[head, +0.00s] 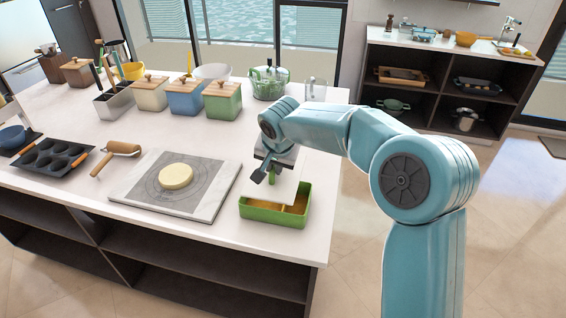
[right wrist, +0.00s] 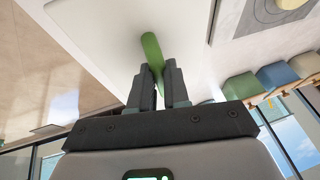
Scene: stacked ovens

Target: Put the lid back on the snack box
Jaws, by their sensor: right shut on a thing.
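The green snack box (head: 257,215) sits open on the counter near its front right corner, and its tan-yellow inside shows. My right gripper (head: 268,172) is shut on the green handle of the white lid (head: 288,188). The lid is over the back part of the box, and I cannot tell whether it touches the rim. In the right wrist view the fingers (right wrist: 162,88) pinch the green handle (right wrist: 152,50), and the white lid (right wrist: 110,28) spreads beyond them. My left gripper is not in view.
A marble board (head: 140,192) with a round of dough (head: 175,176) lies left of the box. A rolling pin (head: 115,155) and a muffin tray (head: 48,158) are farther left. The counter's right edge is close to the box.

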